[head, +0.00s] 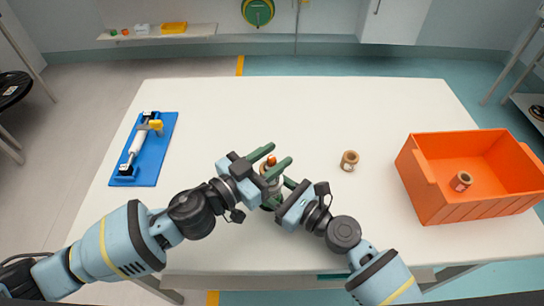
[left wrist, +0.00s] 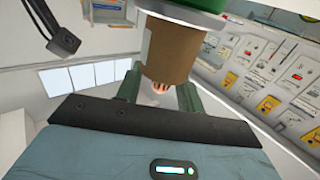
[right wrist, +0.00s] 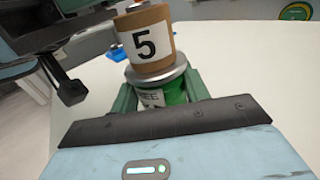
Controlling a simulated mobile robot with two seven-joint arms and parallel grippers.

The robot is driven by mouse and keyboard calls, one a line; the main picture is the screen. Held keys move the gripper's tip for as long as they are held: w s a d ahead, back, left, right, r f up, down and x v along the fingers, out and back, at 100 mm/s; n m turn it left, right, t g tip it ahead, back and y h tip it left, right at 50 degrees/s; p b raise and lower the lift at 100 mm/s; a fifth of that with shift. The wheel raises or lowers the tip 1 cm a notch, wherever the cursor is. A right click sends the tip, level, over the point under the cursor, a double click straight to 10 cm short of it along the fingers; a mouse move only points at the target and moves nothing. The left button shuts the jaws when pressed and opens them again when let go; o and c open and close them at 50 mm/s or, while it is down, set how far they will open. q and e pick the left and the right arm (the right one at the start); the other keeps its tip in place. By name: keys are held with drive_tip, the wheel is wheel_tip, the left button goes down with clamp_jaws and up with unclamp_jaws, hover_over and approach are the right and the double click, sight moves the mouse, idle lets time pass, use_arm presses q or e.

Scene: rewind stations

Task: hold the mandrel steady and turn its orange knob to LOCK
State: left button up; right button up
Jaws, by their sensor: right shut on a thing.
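The mandrel stands upright near the table's front edge, between my grippers. Its green base (right wrist: 175,92) and silver flange (right wrist: 157,76) show in the right wrist view, with a brown core (right wrist: 147,42) marked 5 above the flange. The orange knob (head: 271,160) is at the top; in the left wrist view it is partly hidden behind the core (left wrist: 168,48). My left gripper (head: 280,154) is open, its green fingers on either side of the knob. My right gripper (right wrist: 160,97) is shut on the green base below the flange. The knob's markings cannot be read.
A loose brown core (head: 349,161) stands on the white table (head: 320,110) to the right. An orange bin (head: 450,207) at the right edge holds another core (head: 461,181). A blue board (head: 146,170) with a white roller lies at left. The table's back is clear.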

use_arm(q)
drive_tip(key=v, duration=1.2)
idle(0.3)
use_arm(e)
drive_tip(key=o, duration=1.2)
drive_tip(key=v, duration=1.2)
